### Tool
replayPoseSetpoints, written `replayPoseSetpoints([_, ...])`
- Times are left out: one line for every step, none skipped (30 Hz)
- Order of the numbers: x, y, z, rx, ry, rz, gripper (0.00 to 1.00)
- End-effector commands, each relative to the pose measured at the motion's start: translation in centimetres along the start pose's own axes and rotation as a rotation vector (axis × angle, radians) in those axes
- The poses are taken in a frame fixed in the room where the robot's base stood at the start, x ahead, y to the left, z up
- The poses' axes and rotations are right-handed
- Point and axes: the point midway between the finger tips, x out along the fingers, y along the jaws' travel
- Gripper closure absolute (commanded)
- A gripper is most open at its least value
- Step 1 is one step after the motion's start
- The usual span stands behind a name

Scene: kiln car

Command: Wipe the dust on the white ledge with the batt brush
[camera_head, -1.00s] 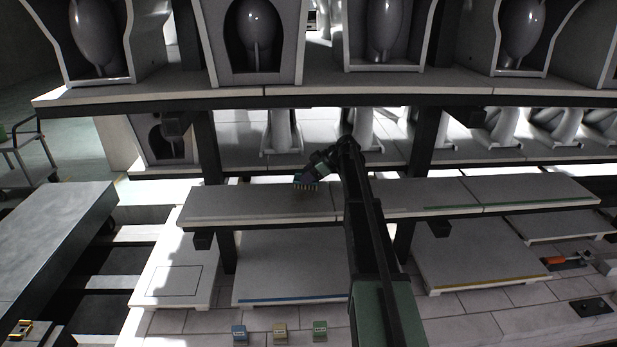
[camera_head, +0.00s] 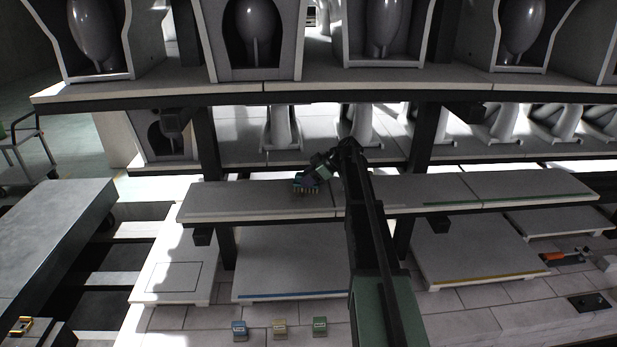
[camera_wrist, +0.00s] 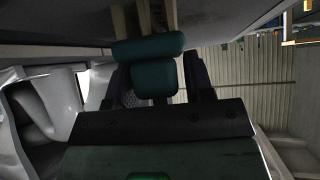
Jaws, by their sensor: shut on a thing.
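My gripper (camera_head: 316,178) is shut on the batt brush (camera_head: 306,188), whose light bristles point down over the left middle shelf. That shelf, pale and without a coloured edge strip, looks like the white ledge (camera_head: 240,203). The bristles are at or just above its surface; I cannot tell if they touch. A faint darker smudge, possibly dust, lies around the bristles, partly hidden by the brush.
An upper shelf (camera_head: 160,95) with tall grey ware overhangs the ledge. Dark posts (camera_head: 226,247) support the shelves. Neighbouring ledges carry green (camera_head: 480,204), blue (camera_head: 290,297) and yellow (camera_head: 490,278) strips. Small blue (camera_head: 240,330), yellow (camera_head: 279,329) and green (camera_head: 320,326) blocks stand in front.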

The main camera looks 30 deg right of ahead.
Motion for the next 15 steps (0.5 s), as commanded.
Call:
replayPoseSetpoints([0.0, -0.1, 0.0, 0.0, 0.0, 0.0, 0.84])
replayPoseSetpoints([0.0, -0.2, 0.0, 0.0, 0.0, 0.0, 0.84])
replayPoseSetpoints([-0.1, -0.5, 0.1, 0.0, 0.0, 0.0, 0.84])
replayPoseSetpoints([-0.1, -0.7, 0.1, 0.0, -0.001, 0.0, 0.84])
replayPoseSetpoints([-0.2, -0.9, 0.2, 0.0, -0.001, 0.0, 0.84])
replayPoseSetpoints([-0.2, -1.3, 0.2, 0.0, -0.001, 0.0, 0.84])
replayPoseSetpoints([-0.3, -1.6, 0.3, 0.0, -0.001, 0.0, 0.84])
replayPoseSetpoints([-0.3, -1.9, 0.3, 0.0, -0.001, 0.0, 0.84])
replayPoseSetpoints([-0.4, -2.2, 0.4, 0.0, -0.001, 0.0, 0.84])
replayPoseSetpoints([-0.4, -2.5, 0.4, 0.0, -0.001, 0.0, 0.84])
replayPoseSetpoints([-0.5, -2.7, 0.5, 0.0, -0.001, 0.0, 0.84])
replayPoseSetpoints([-0.5, -3.1, 0.5, 0.0, -0.001, 0.0, 0.84])
replayPoseSetpoints([-0.6, -3.4, 0.6, 0.0, -0.001, 0.0, 0.84])
replayPoseSetpoints([-0.6, -3.6, 0.6, 0.0, -0.001, 0.0, 0.84])
replayPoseSetpoints([-0.7, -3.9, 0.6, 0.0, -0.001, 0.0, 0.84])
